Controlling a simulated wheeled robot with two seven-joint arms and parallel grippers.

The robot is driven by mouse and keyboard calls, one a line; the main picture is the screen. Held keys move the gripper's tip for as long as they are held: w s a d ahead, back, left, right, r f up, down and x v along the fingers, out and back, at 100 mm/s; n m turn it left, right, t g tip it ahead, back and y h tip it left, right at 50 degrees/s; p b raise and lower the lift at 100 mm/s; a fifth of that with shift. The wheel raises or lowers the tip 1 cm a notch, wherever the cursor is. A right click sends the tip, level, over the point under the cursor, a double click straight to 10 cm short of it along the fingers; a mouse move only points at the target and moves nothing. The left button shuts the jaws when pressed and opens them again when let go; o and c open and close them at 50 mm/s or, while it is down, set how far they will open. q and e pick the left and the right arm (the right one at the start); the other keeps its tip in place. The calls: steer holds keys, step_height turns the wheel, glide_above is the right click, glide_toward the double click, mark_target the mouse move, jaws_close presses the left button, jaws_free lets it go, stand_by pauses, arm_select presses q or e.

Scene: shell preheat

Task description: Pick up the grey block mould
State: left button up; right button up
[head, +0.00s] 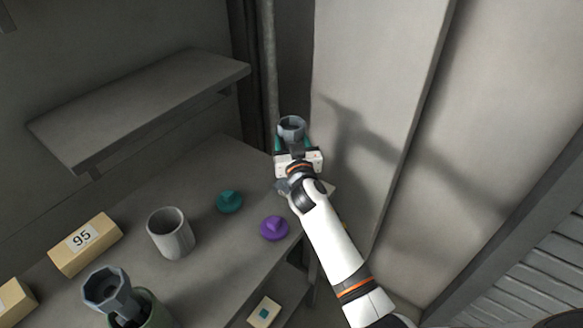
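My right gripper (293,145) is near the back right of the bench, with teal fingers on either side of a blue-grey hollow cup-shaped piece (291,124). It appears shut on this piece and holds it upright, open end up. A similar blue-grey faceted cup (105,288) with a narrower stem shows at the lower left, by a dark green round vessel (152,309). A light grey open cylinder (170,233) stands on the bench. I cannot tell for certain which grey piece is the grey block mould. My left gripper is not in view.
A teal knobbed disc (229,201) and a purple one (274,228) lie on the grey bench (215,255). A tan block marked 95 (85,244) and another tan block (14,301) are at left. A shelf (140,105) overhangs the back; a wall panel stands right.

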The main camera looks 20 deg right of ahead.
jaws_close()
steer(key=shift+r, duration=0.1)
